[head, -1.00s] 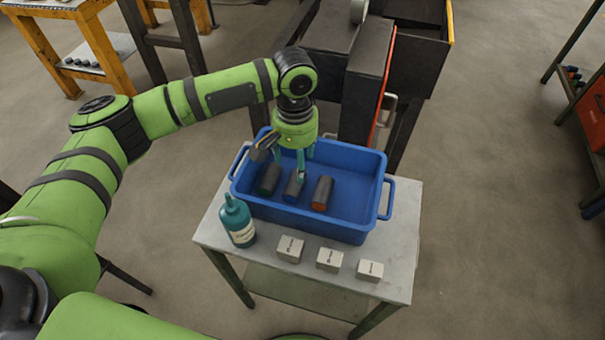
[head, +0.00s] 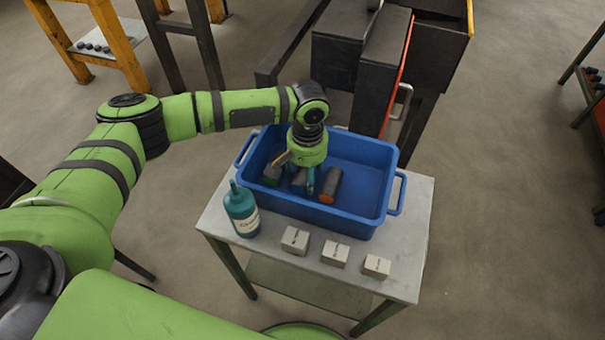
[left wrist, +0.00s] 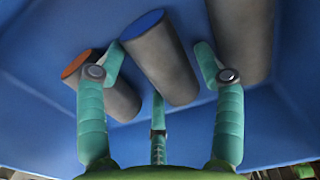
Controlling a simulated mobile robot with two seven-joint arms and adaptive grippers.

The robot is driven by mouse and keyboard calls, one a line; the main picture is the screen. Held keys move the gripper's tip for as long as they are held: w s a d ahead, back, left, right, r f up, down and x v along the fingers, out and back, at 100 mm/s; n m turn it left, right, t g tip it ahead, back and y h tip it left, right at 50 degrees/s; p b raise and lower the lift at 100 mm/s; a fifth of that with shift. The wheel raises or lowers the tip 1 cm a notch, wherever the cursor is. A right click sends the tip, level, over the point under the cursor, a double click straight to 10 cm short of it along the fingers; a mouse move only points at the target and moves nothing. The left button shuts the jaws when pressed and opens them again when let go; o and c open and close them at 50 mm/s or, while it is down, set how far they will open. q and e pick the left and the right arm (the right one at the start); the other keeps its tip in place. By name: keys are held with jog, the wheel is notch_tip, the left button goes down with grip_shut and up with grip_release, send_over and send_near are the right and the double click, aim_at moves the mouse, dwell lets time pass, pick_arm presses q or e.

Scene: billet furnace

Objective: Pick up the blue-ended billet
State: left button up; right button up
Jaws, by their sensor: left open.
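The blue-ended billet (left wrist: 160,62) is a dark grey cylinder with a blue end face, lying in the blue bin (head: 350,215). My left gripper (left wrist: 162,82) is open, its teal fingers on either side of this billet, with a third finger at its near end. Contact cannot be told. In the head view my left gripper (head: 300,185) is down inside the bin and hides most of this billet. The orange-ended billet (head: 332,183) lies to its right, and the green-ended billet (head: 272,175) to its left. My right gripper is not in view.
The bin stands on a grey metal table (head: 225,215). A teal bottle (head: 242,210) and three small pale blocks, one in the middle (head: 335,254), stand along its front. The bin's right part is empty. Dark machinery (head: 383,60) stands behind.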

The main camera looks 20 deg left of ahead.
pick_arm(q)
grip_shut()
jog(key=shift+r, duration=0.15)
jog(key=shift+w+r, duration=0.1)
jog(key=shift+r, duration=0.05)
notch_tip(320, 180, up, 10)
jog(key=shift+f+b, duration=0.15)
jog(key=shift+b, duration=0.25)
